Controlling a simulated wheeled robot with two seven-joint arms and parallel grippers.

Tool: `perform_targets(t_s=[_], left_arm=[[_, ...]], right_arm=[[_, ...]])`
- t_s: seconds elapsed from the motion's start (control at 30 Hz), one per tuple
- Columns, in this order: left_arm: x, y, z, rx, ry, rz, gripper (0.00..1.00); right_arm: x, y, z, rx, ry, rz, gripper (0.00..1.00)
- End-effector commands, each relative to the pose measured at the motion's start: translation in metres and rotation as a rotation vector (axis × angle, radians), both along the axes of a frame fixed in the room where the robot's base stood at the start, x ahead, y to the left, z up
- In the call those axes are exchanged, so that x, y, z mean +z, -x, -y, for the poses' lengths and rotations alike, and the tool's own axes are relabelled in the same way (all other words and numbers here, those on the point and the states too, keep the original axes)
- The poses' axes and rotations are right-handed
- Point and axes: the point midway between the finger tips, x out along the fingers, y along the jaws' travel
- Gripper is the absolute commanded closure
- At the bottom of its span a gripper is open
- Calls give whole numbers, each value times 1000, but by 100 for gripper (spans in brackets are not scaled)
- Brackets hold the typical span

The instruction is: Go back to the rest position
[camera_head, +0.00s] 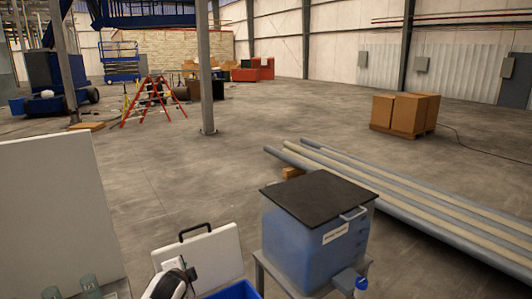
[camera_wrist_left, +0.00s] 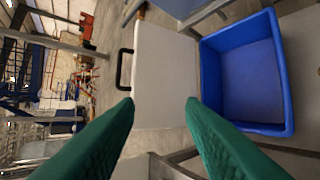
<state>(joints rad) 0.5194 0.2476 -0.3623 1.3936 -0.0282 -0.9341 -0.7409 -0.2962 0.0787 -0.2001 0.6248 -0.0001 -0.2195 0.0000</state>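My left gripper (camera_wrist_left: 161,101) shows in the left wrist view as two green fingers set wide apart. Nothing is between them. A white plate with a black handle (camera_wrist_left: 163,70) lies beyond the fingertips, and I cannot tell the distance. The same plate (camera_head: 222,258) stands at the bottom middle of the head view. A white and black rounded part of my left arm shows in front of it at the bottom edge. My right gripper is in neither view.
A blue bin (camera_wrist_left: 243,72) beside the plate looks empty. A blue tank with a dark lid (camera_head: 318,190) stands on a stand to the right. A large white panel (camera_head: 55,205) is at left. Long pipes (camera_head: 420,205) lie at right.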

Motion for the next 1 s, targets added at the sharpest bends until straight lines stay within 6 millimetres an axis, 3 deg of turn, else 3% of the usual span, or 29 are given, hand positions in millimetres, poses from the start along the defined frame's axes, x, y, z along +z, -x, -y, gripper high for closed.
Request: perform_targets(t_s=[0.27, 0.47, 0.57, 0.8, 1.0], left_arm=[[-31, 45, 14, 49, 104, -68, 64], [-60, 104, 25, 124, 226, -150, 64], [-74, 145, 31, 184, 305, -207, 64], [-93, 274, 36, 409, 513, -374, 64], [-88, 345, 32, 559, 607, -458, 64]], right_arm=[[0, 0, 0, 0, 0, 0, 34], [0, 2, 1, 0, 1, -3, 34], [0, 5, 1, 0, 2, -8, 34], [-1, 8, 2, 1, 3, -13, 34], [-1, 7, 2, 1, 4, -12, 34]])
